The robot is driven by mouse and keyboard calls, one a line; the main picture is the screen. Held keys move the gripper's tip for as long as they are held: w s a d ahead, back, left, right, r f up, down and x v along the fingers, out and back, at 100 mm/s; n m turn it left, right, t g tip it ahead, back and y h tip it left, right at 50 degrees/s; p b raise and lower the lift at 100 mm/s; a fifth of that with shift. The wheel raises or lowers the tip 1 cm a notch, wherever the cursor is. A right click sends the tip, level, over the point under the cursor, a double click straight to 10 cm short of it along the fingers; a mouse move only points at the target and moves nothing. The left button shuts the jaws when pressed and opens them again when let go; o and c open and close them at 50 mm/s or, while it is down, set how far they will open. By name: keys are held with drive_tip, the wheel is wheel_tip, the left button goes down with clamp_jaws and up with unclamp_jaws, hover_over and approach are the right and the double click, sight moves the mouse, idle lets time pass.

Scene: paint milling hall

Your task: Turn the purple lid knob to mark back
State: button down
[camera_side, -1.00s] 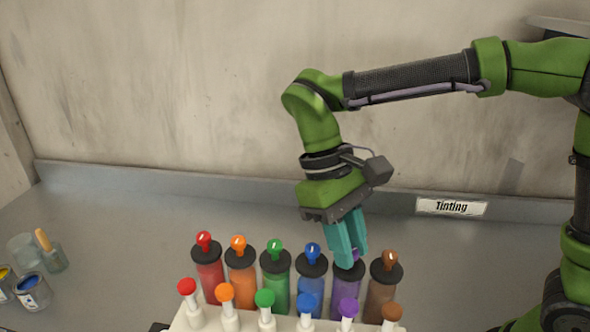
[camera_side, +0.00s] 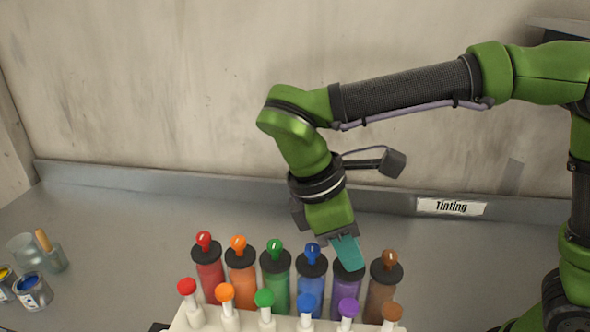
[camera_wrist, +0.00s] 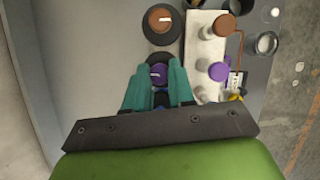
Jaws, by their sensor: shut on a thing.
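The purple canister (camera_side: 346,290) stands in a row of coloured canisters, between the blue and brown ones, with a black lid on top. Its purple lid knob (camera_wrist: 157,70) shows between my fingertips in the wrist view; in the side view it is hidden behind a finger. My gripper (camera_side: 348,254) points down onto this lid from above. Its teal fingers (camera_wrist: 157,78) are shut on the knob, one on each side. A small pale line seems to show on the knob, but its direction is hard to tell. No "back" mark is readable.
The blue canister (camera_side: 311,285) and brown canister (camera_side: 380,290) stand close on either side. A white rack (camera_side: 245,325) with several colour-topped pegs is in front. Small pots (camera_side: 33,292) and a glass jar stand far left. The counter behind the row is clear.

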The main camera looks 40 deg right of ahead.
drive_tip(key=shift+r+n, duration=0.1)
drive_tip(key=shift+n, duration=0.4)
drive_tip(key=c, duration=1)
unclamp_jaws()
drive_tip(key=shift+o, duration=0.2)
drive_tip(key=v, duration=0.7)
drive_tip(key=shift+r, duration=0.2)
drive_tip(key=shift+a, duration=0.1)
drive_tip(key=s+d+f+m+t+y, duration=0.2)
drive_tip(key=d+m+t, duration=0.3)
drive_tip(key=d+m, duration=0.3)
drive_tip(key=s+d+f+m+t+y, duration=0.1)
drive_tip(key=d+f+m+t+y, duration=0.2)
drive_tip(key=d+m, duration=0.5)
drive_tip(key=d+f+t, duration=0.1)
drive_tip(key=d, duration=0.2)
drive_tip(key=shift+s+d+t+y, duration=0.2)
drive_tip(key=shift+s+t+y, duration=0.2)
